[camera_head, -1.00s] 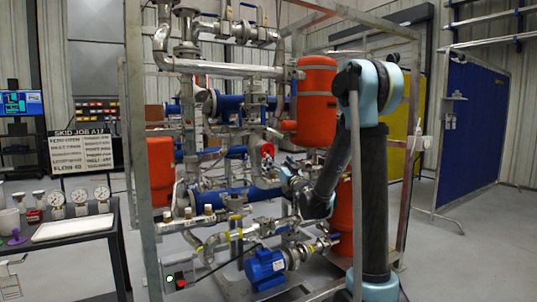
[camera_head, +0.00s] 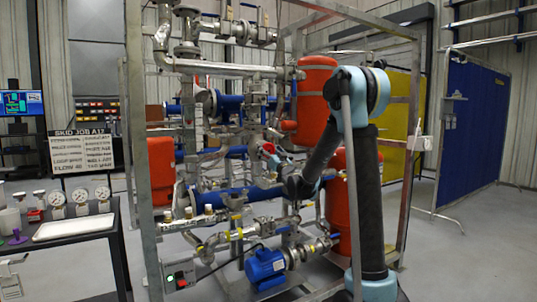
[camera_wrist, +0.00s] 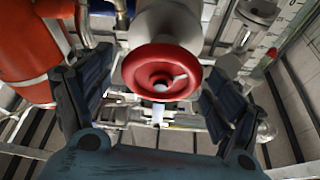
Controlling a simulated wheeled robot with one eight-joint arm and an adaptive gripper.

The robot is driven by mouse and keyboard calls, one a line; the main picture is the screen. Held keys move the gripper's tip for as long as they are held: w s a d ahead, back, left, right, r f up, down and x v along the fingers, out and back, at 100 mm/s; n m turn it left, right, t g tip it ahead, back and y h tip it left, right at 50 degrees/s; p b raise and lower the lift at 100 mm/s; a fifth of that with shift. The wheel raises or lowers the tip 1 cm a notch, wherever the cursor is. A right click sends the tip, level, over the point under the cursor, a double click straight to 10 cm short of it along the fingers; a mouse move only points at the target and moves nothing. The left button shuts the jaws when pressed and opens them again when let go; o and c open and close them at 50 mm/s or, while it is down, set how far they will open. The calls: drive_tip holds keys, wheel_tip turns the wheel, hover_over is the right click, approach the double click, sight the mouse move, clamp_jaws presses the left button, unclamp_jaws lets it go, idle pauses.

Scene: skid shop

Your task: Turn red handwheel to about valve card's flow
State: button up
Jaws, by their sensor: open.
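The red handwheel (camera_head: 268,149) sits on a valve in the middle of the pipe skid. In the wrist view the handwheel (camera_wrist: 140,66) faces me, with a pale hub and a light mark on its right side. My gripper (camera_wrist: 158,88) is open, with dark fingers left and right of the wheel, apart from it. In the head view my gripper (camera_head: 279,163) is small and close to the wheel, partly hidden by my arm. A sign (camera_head: 82,151) headed SKID JOB A17 stands at left; its last line seems to read FLOW 40.
Pipes and an orange-red tank (camera_head: 317,98) crowd the wheel; the tank (camera_wrist: 30,55) fills the wrist view's upper left. A blue pump (camera_head: 265,268) sits low in the steel frame (camera_head: 140,120). A table (camera_head: 70,232) with gauges stands at left. Floor at right is clear.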

drive_tip(key=c, duration=1.1)
drive_tip(key=shift+o, duration=0.2)
drive_tip(key=shift+n+g+y, duration=0.4)
drive_tip(key=shift+n+y, duration=0.3)
drive_tip(key=shift+n, duration=0.7)
drive_tip(key=o, duration=1.1)
drive_tip(key=shift+c, duration=0.2)
drive_tip(key=v, duration=1.2)
drive_tip(key=shift+f, duration=0.1)
drive_tip(key=shift+d, duration=0.1)
